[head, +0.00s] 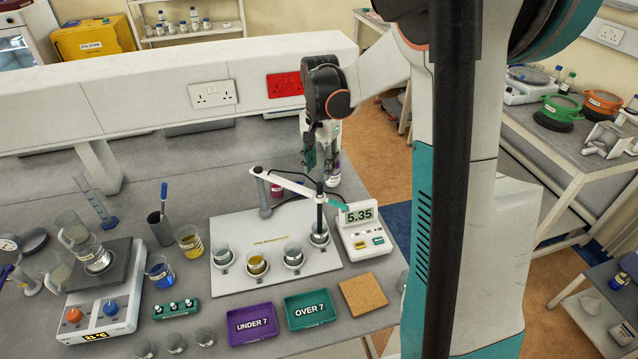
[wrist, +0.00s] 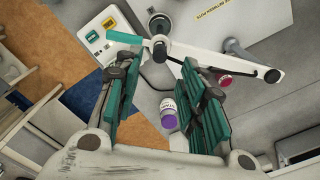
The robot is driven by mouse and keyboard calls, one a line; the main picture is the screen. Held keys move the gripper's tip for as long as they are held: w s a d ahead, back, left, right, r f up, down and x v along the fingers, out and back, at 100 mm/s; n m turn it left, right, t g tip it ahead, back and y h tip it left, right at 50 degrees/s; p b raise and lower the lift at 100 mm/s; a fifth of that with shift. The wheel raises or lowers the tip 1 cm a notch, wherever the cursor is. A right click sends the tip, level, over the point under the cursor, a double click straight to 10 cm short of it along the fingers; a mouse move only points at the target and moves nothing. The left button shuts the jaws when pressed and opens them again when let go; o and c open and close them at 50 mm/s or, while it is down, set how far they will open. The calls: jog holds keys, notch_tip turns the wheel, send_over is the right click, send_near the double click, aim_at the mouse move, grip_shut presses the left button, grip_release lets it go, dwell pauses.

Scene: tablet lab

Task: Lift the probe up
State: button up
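The probe (head: 320,213) is a dark upright rod hanging from a white arm (head: 291,184) on a grey post. Its lower end is in or over the rightmost metal cup (head: 319,236) on the white board. In the wrist view the probe's top (wrist: 159,50) shows on the white arm (wrist: 205,55), just beyond the fingertips. My gripper (head: 319,163) is above and behind the white arm in the head view. In the wrist view its teal fingers (wrist: 157,72) are spread apart with nothing between them, so it is open. Whether it touches the arm cannot be told.
A meter (head: 364,229) reading 5.35 stands right of the probe. Several cups line the board (head: 235,222). Purple (head: 252,323) and green (head: 310,309) trays lie in front. A purple-labelled bottle (head: 333,172) is near the gripper. A beaker (head: 191,240) stands left.

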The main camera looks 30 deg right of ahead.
aim_at(320, 183)
notch_tip(320, 183, down, 7)
jog(key=shift+r, duration=0.1)
dwell(0.3)
grip_shut()
